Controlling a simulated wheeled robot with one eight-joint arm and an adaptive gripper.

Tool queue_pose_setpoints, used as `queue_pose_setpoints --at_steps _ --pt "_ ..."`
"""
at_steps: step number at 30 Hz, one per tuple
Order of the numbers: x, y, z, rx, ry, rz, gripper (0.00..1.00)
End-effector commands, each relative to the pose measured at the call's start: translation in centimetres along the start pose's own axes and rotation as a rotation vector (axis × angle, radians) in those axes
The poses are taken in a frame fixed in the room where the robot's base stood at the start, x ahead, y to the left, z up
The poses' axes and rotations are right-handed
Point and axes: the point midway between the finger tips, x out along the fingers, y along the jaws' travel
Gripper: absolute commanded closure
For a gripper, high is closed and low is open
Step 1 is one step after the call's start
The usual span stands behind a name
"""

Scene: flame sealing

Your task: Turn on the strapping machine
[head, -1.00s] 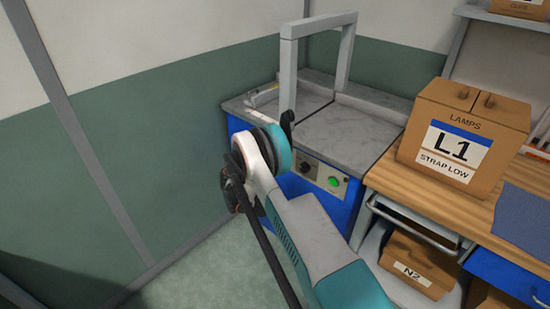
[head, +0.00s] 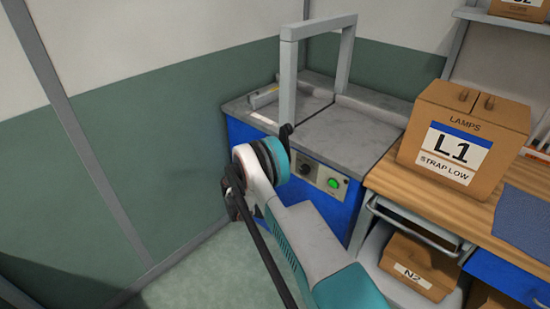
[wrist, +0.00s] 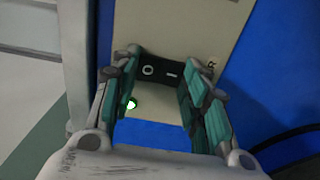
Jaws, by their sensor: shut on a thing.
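The strapping machine (head: 330,125) has a grey top, a blue body and a tall grey arch (head: 287,75). Its front panel (head: 323,178) carries a dark round knob (head: 306,170) and a green button (head: 333,183). In the wrist view, a black switch (wrist: 161,70) marked O and I sits on a beige panel (wrist: 190,32). My gripper (wrist: 162,82) has its fingertips on either side of this switch, shut on it. A bright green spot (wrist: 130,104) shows by the left finger. In the head view my arm hides the gripper and the switch.
A box marked L1 (head: 450,115) stands on the wooden bench (head: 390,185) right of the machine. A box marked N2 (head: 420,262) lies on the shelf below. A green and white wall (head: 130,140) is close on the left. Some floor (head: 185,270) is free.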

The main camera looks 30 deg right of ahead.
Motion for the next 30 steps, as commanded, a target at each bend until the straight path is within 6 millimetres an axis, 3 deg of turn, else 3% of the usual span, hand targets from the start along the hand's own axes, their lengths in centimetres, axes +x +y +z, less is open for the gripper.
queue_pose_setpoints --at_steps 8,9,12,23,30 --pt "0.0 -0.1 0.0 0.001 0.001 0.007 0.82" --pt "0.0 -0.1 0.0 0.001 0.001 0.007 0.56" --pt "0.0 -0.1 0.0 0.001 0.001 0.007 0.38" --pt "-0.2 -0.1 0.0 0.0 0.001 0.007 0.38" --pt "-3.5 -0.1 -0.1 0.0 0.004 0.007 0.38"
